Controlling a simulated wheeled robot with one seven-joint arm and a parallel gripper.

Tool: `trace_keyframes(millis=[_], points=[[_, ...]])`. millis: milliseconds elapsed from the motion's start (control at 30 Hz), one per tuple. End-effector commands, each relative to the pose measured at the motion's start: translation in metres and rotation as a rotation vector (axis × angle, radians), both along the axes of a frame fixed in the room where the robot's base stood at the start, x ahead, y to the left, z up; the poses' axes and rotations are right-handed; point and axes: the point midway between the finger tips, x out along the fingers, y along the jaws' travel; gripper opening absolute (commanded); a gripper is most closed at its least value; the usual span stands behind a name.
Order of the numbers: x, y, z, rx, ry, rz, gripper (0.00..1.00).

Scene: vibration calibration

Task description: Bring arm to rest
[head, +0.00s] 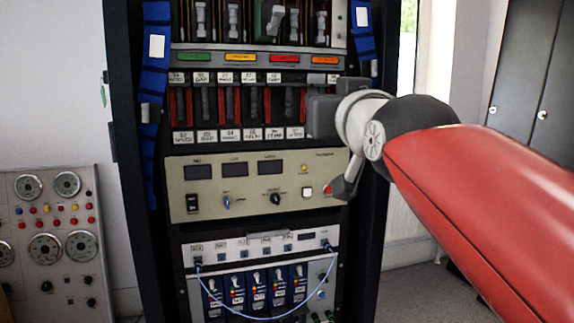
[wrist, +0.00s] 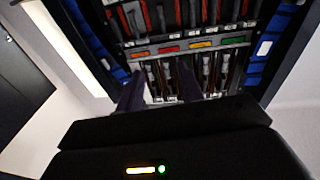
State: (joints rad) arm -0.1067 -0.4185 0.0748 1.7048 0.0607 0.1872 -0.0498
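My gripper (wrist: 160,84) shows two dark fingers in the wrist view, set apart with the equipment rack visible between them. Nothing is held between them. In the head view my red arm reaches in from the lower right, and the dark gripper body (head: 323,116) is in front of the right side of the tall equipment rack (head: 364,262). Its fingertips are hard to make out there. The wrist view shows the rack (wrist: 230,42) turned upside down. I cannot tell whether the gripper touches the rack.
The rack holds a beige panel (head: 235,170) with small displays and knobs, and a lower unit (head: 262,246) with a blue cable (head: 272,317). A gauge panel (head: 52,217) stands at the left. A dark cabinet (head: 535,70) is at the right. Grey floor shows right of the rack.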

Motion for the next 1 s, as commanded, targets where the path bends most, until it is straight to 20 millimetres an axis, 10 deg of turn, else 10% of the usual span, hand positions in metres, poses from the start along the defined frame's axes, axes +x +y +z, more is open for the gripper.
trace_keyframes(millis=[300, 500, 700, 1000], points=[[-0.062, -0.056, -0.223, -0.077, 0.633, -0.108, 0.37], [-0.133, -0.079, -0.335, -0.090, 0.974, -0.156, 0.37], [-0.177, -0.088, -0.387, -0.090, 1.150, -0.177, 0.37], [-0.183, -0.089, -0.394, -0.091, 1.176, -0.179, 0.37]])
